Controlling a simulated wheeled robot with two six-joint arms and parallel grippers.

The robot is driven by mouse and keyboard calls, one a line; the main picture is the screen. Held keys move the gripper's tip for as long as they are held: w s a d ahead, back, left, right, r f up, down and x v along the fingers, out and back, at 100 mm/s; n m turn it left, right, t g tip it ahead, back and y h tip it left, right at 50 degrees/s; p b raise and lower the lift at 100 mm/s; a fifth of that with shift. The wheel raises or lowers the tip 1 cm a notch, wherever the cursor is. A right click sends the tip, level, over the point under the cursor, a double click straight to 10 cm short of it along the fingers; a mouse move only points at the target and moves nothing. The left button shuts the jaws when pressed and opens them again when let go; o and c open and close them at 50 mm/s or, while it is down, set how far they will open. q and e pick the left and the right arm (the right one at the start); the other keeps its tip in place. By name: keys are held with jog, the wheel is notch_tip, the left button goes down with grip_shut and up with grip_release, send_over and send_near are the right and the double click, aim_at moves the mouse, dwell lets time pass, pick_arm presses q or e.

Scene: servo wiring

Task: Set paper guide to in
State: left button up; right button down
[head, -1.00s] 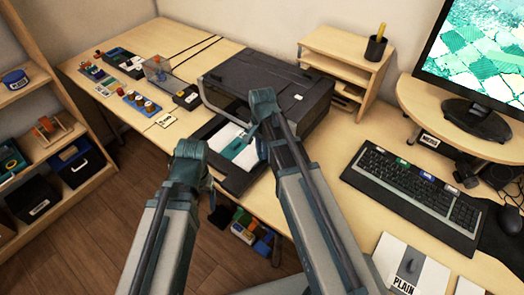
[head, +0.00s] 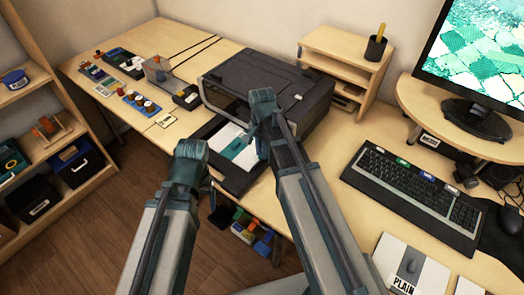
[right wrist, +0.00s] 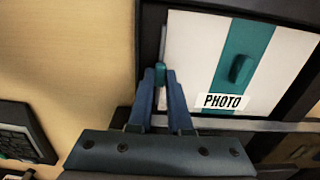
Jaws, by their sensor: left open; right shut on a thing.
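The dark printer (head: 270,80) stands on the desk with its paper tray (head: 232,187) out in front. White paper with a teal stripe (head: 226,138) lies in the tray; in the right wrist view this paper (right wrist: 190,45) bears a PHOTO label (right wrist: 223,101). My right gripper (head: 262,98) is over the tray beside the printer front. In the right wrist view its fingers (right wrist: 160,78) are shut on the small teal paper guide (right wrist: 160,70), at the paper's left edge. The head view hides the guide. My left gripper (head: 190,150) is open and empty, left of the tray, its fingertips hard to see.
Small jars and boxes (head: 140,103) stand on the desk left of the printer. A wooden shelf unit (head: 345,60) stands behind right. The keyboard (head: 410,190) and a PLAIN paper stack (head: 430,262) are at the right. Bare desk lies between printer and keyboard.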

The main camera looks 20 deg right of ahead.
jog(key=shift+w, duration=0.1)
jog(key=shift+w+a, duration=0.35)
jog(key=c, duration=1.1)
grip_release()
notch_tip(320, 180, up, 14)
jog(key=p, duration=1.4)
jog(key=shift+f, duration=0.1)
